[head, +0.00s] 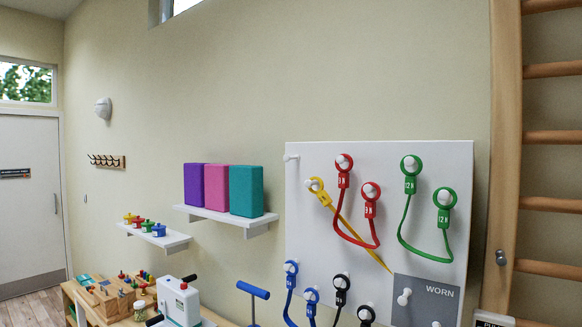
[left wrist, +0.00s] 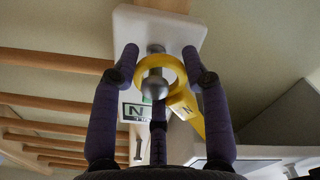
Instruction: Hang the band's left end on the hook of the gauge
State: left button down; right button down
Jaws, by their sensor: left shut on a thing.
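The yellow band (head: 346,228) has one ring on an upper-left peg of the white wall board, and its strap runs down to the right. In the left wrist view, its other ring (left wrist: 177,66) is between the purple fingers of my left gripper (left wrist: 160,52), which is shut on it. A grey metal hook with a rounded end (left wrist: 154,88) shows inside this ring; I cannot tell how deeply the ring sits on it. The hook stands at a white plate (left wrist: 190,30), apparently the gauge.
Red, green, blue and black bands hang on the white board (head: 306,224). A grey WORN panel (head: 418,310) is at its lower right. Wooden wall bars (head: 553,137) stand at right. Shelves (head: 240,219) and a table with devices (head: 184,305) are at left.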

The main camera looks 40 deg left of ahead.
pick_arm(q)
jog(key=shift+f, duration=0.15)
jog(key=c, duration=0.6)
grip_release()
jog(key=shift+o, duration=0.2)
jog(key=shift+o, duration=0.9)
jog(key=s+b, duration=0.1)
jog(key=s, duration=0.7)
